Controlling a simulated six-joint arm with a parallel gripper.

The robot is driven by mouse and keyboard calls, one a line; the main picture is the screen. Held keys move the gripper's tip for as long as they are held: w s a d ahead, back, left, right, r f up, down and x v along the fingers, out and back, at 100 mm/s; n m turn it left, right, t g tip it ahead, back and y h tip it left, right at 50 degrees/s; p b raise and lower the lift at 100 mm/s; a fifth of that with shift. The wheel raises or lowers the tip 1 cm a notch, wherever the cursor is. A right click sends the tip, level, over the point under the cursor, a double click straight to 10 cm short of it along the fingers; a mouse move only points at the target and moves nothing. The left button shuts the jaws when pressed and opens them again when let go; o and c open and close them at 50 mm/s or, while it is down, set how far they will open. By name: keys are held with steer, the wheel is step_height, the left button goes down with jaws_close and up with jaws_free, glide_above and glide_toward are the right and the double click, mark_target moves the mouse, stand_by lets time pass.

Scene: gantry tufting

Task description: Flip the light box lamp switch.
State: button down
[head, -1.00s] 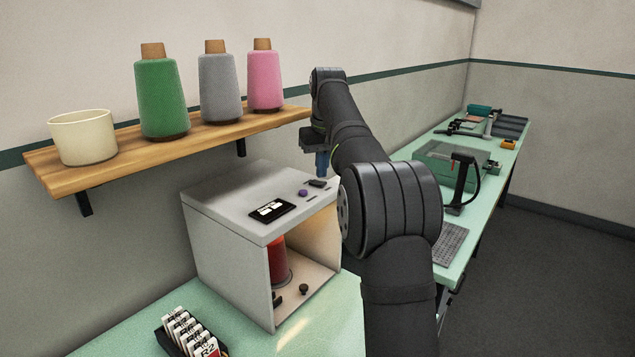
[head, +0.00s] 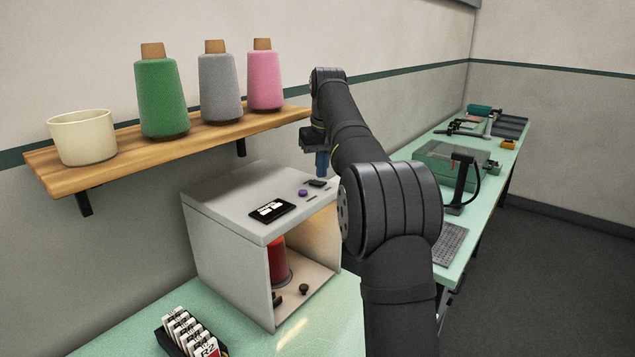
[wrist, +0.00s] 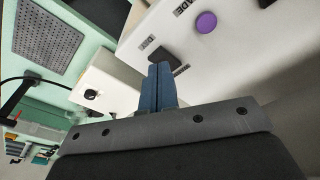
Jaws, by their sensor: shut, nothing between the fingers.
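The light box (head: 225,210) is a pale grey open-fronted box on the green bench, lit warmly inside, with a red cone (head: 278,262) in it. Its top carries a small black rocker switch (head: 317,183), a purple button (head: 303,192) and a black display (head: 271,210). In the wrist view the dark switch (wrist: 165,57) lies just beyond the blue fingertips, with the purple button (wrist: 206,22) further off. My gripper (wrist: 160,72) is shut and empty, pointing down at the switch. It also shows in the head view (head: 322,165); whether it touches the switch I cannot tell.
A wooden shelf (head: 110,165) above the box holds a cream cup (head: 83,138) and green, grey and pink yarn cones. A rack of cards (head: 190,335) stands in front. A keyboard (head: 450,245) and other tools lie on the bench at right.

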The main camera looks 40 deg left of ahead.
mark_target(322, 183)
steer(key=shift+f, duration=0.85)
stand_by(0.5)
steer(key=shift+r, duration=3.55)
steer(key=shift+f, duration=0.15)
steer(key=shift+f, duration=3.3)
steer(key=shift+r, duration=4.05)
steer(key=w+d+f+m+t+h, duration=0.1)
steer(key=w+d+f+m+t, duration=0.2)
steer(key=w, duration=0.6)
steer(key=w+d+f+m+t, duration=0.2)
steer(key=w+d+f+m, duration=0.3)
steer(key=w+d, duration=0.3)
steer(key=shift+w+d+f+t+h, duration=0.2)
steer(key=shift+w+f+t+h, duration=0.2)
steer(key=shift+w+f, duration=0.5)
